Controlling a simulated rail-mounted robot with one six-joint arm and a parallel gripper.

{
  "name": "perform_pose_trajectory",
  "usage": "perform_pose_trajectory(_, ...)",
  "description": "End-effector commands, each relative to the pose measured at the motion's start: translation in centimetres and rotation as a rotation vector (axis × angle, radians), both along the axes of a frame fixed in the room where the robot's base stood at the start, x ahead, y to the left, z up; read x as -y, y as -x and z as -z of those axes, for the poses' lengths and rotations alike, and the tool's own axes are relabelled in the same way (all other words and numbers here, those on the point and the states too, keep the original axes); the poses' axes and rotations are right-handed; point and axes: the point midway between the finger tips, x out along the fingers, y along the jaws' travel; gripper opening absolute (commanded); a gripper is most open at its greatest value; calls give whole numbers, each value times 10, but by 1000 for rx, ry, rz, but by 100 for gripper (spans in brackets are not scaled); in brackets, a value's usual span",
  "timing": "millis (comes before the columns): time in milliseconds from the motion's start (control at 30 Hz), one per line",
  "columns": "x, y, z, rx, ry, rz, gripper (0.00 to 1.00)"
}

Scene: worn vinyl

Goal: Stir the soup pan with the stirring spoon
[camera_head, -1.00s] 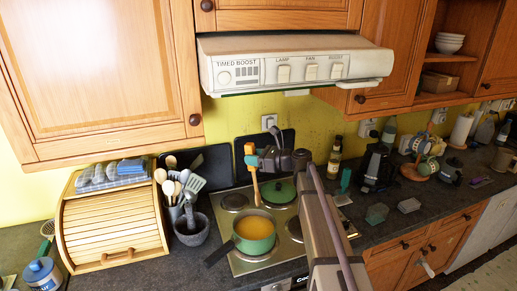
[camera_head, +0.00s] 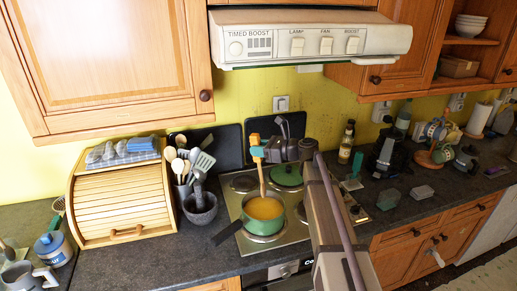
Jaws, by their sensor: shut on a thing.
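The stirring spoon (camera_head: 262,178) has a wooden shaft and an orange top end. It stands nearly upright above the soup pan, a green pan (camera_head: 262,232) holding orange soup, on the front left of the hob. My gripper (camera_head: 259,153) is shut on the spoon's upper part, above and behind the pan. The spoon's lower end meets the far part of the soup in the picture; I cannot tell whether it is dipped in or just above. The pan's dark handle points to the lower left.
A green-lidded pot (camera_head: 287,176) stands on the hob (camera_head: 240,184) behind the pan. A grey mortar (camera_head: 201,208) and a utensil holder (camera_head: 183,193) stand left of the hob, beside a wooden bread bin (camera_head: 118,210). Bottles and a dark appliance (camera_head: 387,155) stand to the right.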

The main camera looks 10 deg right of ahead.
Motion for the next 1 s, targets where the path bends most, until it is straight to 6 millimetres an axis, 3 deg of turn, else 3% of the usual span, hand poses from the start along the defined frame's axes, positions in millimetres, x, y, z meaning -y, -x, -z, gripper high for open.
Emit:
perform_pose_trajectory(33,0,0,11,0,0,0,2)
perform_pose_trajectory(1000,0,0,111,0,0,0,2)
